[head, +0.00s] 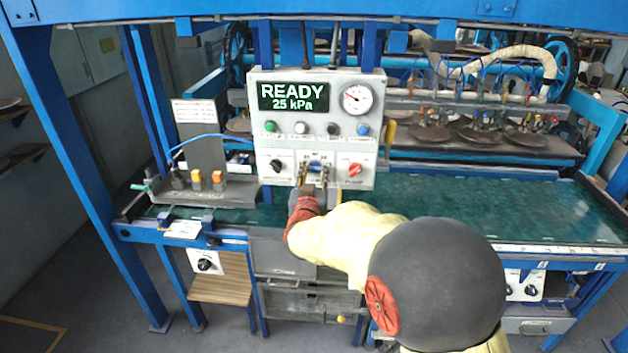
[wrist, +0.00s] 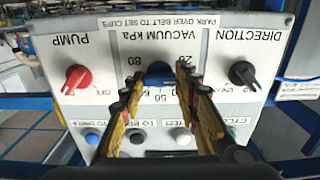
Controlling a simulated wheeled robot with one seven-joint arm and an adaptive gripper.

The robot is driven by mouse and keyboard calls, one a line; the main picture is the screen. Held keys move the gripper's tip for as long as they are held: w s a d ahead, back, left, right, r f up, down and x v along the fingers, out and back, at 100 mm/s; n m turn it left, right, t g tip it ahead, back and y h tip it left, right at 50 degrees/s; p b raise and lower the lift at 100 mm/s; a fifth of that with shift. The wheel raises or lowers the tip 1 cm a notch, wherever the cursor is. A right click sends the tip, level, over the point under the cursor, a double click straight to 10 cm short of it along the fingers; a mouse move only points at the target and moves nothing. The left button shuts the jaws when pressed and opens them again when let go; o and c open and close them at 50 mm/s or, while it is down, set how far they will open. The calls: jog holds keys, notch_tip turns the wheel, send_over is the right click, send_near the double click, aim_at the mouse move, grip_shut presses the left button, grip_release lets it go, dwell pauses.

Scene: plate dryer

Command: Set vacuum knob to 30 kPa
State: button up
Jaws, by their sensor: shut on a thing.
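The vacuum knob (head: 315,166) is blue and sits low in the middle of the grey control panel (head: 350,75). It also shows in the wrist view (wrist: 160,70), upside down, under the "VACUUM kPa" label, with scale numbers around it. My gripper (head: 313,174) has its two fingers on either side of the knob, shut on it; the fingers also show in the wrist view (wrist: 158,84). The fingers partly hide the knob and its scale, so I cannot read its pointer. The green display (head: 293,97) reads "READY 25 kPa".
A black direction knob (head: 278,165) and a red pump knob (head: 355,169) flank the vacuum knob. Several coloured buttons (head: 301,128) run above it, and a round gauge (head: 357,98) sits at upper right. A green belt (head: 480,208) lies behind and right of my arm.

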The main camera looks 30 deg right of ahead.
jog(key=shift+m+b, duration=0.75)
jog(key=shift+m, duration=0.25)
jog(key=o, duration=1.1)
jog(key=shift+c, duration=0.2)
jog(key=shift+o, duration=0.5)
jog(key=shift+s, duration=0.1)
jog(key=v, duration=1.2)
